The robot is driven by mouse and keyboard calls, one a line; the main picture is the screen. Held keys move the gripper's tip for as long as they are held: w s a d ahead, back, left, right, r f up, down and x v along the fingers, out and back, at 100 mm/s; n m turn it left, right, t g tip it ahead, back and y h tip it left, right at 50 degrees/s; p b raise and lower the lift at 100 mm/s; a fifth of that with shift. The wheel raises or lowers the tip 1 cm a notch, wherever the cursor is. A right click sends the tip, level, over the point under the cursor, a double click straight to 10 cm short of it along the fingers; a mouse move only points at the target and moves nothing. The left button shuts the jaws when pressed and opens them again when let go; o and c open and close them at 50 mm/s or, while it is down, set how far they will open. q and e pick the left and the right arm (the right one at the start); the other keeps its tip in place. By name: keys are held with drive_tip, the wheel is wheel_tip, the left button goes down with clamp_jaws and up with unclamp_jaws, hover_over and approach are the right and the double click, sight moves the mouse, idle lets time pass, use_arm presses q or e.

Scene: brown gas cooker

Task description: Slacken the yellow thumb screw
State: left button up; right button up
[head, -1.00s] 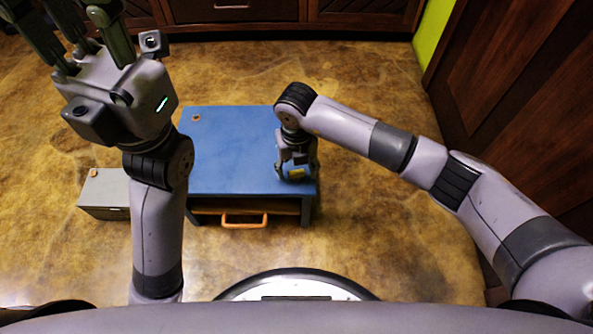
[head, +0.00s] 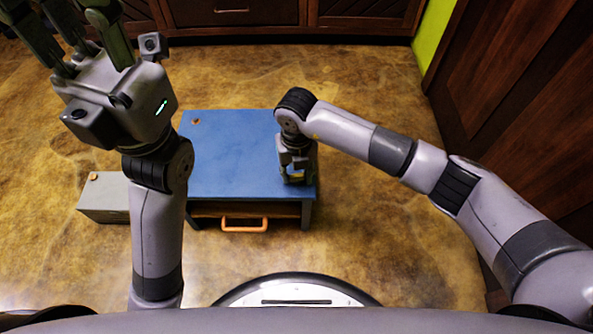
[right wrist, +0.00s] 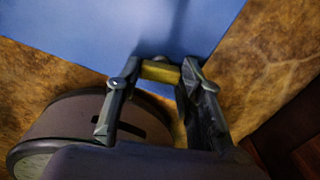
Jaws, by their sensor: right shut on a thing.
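The yellow thumb screw (right wrist: 161,72) is at the near right corner of the blue table top (head: 230,160). My right gripper (head: 296,178) points down over that corner. In the right wrist view its two fingertips (right wrist: 160,74) are on either side of the yellow screw and shut on it. In the head view the gripper hides most of the screw. My left gripper (head: 75,35) is raised at the top left, far from the screw, with its fingers spread apart and empty; their tips are cut off by the picture edge.
An orange handle (head: 244,224) sits on the front of the blue table, below its top. A small brown round piece (head: 195,121) lies at the table's far left. A grey box (head: 104,198) stands left of the table. Brown cabinets (head: 520,120) bound the right side.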

drive_tip(key=shift+n, duration=0.4)
drive_tip(key=shift+c, duration=0.3)
drive_tip(key=n, duration=0.3)
drive_tip(key=shift+p, duration=0.35)
drive_tip(key=n, duration=0.9)
drive_tip(key=shift+n+b, duration=0.7)
drive_tip(key=shift+n, duration=1.6)
drive_tip(key=o, duration=1.2)
drive_tip(key=shift+c, duration=0.2)
